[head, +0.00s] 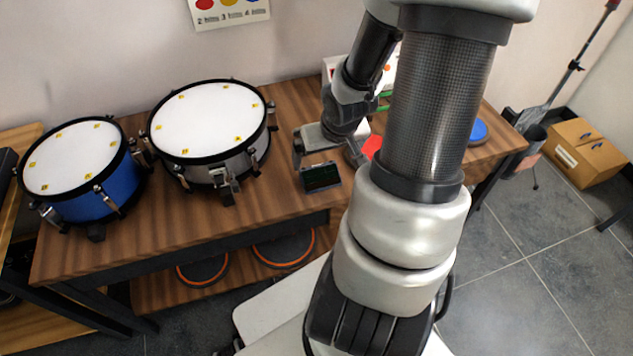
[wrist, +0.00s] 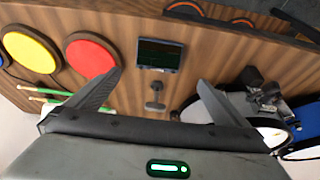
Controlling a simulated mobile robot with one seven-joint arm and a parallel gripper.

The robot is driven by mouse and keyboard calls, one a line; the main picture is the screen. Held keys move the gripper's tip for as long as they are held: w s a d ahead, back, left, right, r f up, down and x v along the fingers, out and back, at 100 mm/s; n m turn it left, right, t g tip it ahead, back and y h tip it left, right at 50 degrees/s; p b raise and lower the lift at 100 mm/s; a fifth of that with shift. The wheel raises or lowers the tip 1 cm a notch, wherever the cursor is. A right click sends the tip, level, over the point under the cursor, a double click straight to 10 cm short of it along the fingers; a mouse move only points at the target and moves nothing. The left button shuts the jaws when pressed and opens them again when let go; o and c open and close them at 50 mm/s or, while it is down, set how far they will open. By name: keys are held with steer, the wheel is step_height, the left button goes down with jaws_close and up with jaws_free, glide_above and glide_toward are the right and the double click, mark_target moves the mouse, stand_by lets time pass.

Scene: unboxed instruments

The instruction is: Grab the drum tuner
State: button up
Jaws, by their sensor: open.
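A small dark-screened device in a grey case, which looks like the drum tuner (head: 321,178), lies on the wooden table near its front edge, right of the silver drum. In the wrist view the drum tuner (wrist: 160,54) lies flat just beyond my fingertips, centred between them. A small grey T-shaped piece (wrist: 155,98) lies on the table between my fingers; I cannot tell whether it is a separate drum key. My gripper (wrist: 158,77) is open and empty above the table. In the head view my gripper (head: 327,158) is partly hidden by my arm.
A silver drum (head: 208,125) and a blue drum (head: 75,160) stand to the left. Red (wrist: 90,57) and yellow (wrist: 32,52) pads and green sticks (wrist: 50,97) lie on the other side. Orange-rimmed pads (head: 283,247) sit on the lower shelf.

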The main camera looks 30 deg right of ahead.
steer(key=b, duration=0.4)
glide_above(320, 173)
steer(key=s+a, duration=0.1)
steer(key=s, duration=0.1)
step_height(320, 173, down, 6)
steer(key=shift+s+f, duration=0.1)
steer(key=b+x, duration=0.2)
steer(key=x, duration=0.3)
steer(key=shift+s+d+b, duration=0.1)
steer(key=shift+s+b, duration=0.25)
steer(key=shift+b, duration=0.05)
steer(key=shift+w+f, duration=0.15)
steer(key=shift+f, duration=0.05)
steer(key=shift+r, duration=0.1)
steer(key=c, duration=1)
